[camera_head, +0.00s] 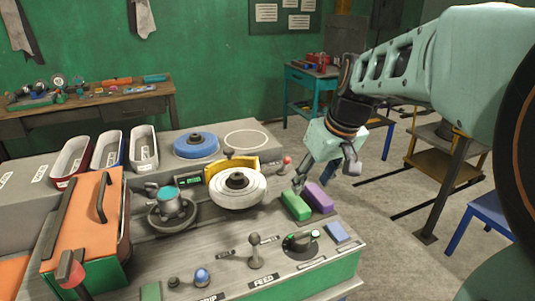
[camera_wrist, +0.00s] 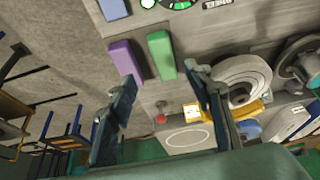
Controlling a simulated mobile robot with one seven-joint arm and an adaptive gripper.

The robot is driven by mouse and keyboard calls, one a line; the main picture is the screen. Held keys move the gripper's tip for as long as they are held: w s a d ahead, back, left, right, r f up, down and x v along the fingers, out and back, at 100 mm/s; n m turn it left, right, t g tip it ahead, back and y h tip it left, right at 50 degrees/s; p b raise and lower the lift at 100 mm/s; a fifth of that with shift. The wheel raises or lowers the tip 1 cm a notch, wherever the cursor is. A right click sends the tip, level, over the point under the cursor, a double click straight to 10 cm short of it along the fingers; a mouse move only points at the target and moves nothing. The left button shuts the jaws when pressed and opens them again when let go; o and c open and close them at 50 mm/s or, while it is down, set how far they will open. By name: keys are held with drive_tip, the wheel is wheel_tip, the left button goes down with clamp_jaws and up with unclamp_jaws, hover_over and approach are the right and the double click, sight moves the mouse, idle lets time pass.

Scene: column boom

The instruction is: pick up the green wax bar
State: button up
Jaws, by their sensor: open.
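The green wax bar (camera_head: 296,206) lies on the grey workbench, right beside a purple bar (camera_head: 318,197) on its right. In the wrist view the green wax bar (camera_wrist: 162,55) lies beyond the fingertips, with the purple bar (camera_wrist: 126,62) to its left and a narrow gap between them. My gripper (camera_head: 325,176) is above the bench, close to the two bars. In the wrist view my gripper (camera_wrist: 160,85) has its fingers spread wide with nothing between them. I cannot tell its exact height above the bar.
A white polishing wheel (camera_head: 237,187) with a yellow guard stands left of the green bar. A dial (camera_head: 300,241) and a blue block (camera_head: 338,232) are in front. A lever (camera_head: 255,250) stands at the front panel. The bench's right edge is close to the purple bar.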

sight(298, 202)
drive_tip(key=x, duration=1)
drive_tip(key=shift+w+a+f, duration=0.15)
drive_tip(key=shift+a+f, duration=0.05)
drive_tip(key=shift+a, duration=0.15)
drive_tip(key=shift+r, duration=0.1)
drive_tip(key=c, duration=1.2)
drive_tip(key=shift+c, duration=0.2)
